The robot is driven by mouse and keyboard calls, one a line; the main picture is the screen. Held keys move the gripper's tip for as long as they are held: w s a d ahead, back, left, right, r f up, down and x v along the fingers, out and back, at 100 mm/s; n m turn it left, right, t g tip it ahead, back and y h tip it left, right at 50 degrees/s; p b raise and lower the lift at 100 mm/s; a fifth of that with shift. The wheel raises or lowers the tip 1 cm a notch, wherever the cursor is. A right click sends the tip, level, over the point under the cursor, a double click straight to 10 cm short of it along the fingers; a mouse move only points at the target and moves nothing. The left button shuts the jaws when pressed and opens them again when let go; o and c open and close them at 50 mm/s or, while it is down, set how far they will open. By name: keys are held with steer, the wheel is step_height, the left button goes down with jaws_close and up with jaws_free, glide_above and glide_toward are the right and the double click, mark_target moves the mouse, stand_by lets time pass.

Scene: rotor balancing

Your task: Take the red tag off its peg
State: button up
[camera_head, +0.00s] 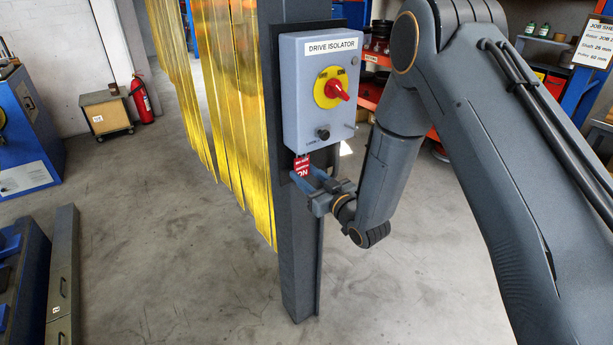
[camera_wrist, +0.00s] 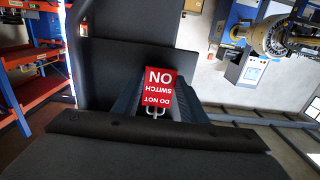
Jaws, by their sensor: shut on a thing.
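The red tag (camera_head: 301,166) hangs just below the grey drive isolator box (camera_head: 291,97) on the dark post. My gripper (camera_head: 309,178) is at the tag, shut on it, with its fingers reaching in from the lower right. In the wrist view the red tag (camera_wrist: 159,92) shows upside-down white words "DO NOT SWITCH ON" and sits between the fingertips (camera_wrist: 155,107). A small metal loop shows at the tag's end. The box carries a red rotary knob on a yellow disc (camera_head: 332,89) and a black knob (camera_head: 323,134). I cannot tell whether the tag still touches its peg.
Yellow strip curtains (camera_head: 216,90) hang left of the post (camera_head: 297,250). A red fire extinguisher (camera_head: 141,100) and a small cabinet (camera_head: 106,112) stand at the back left. The floor left of the post is mostly clear.

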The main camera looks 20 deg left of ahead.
steer(key=shift+s+d+r+p, duration=0.25)
steer(key=shift+s+d, duration=0.15)
steer(key=shift+d, duration=0.15)
steer(key=shift+s+d+r+p, duration=0.1)
steer(key=shift+s+d+r, duration=0.1)
steer(key=shift+s+d, duration=0.25)
steer(key=shift+c, duration=0.5)
steer(key=shift+f+p+v, duration=0.1)
steer(key=shift+p+v, duration=0.1)
steer(key=shift+v, duration=0.9)
steer(key=shift+f+p+v, duration=0.15)
steer(key=shift+p+v, duration=0.05)
steer(key=shift+v, duration=0.85)
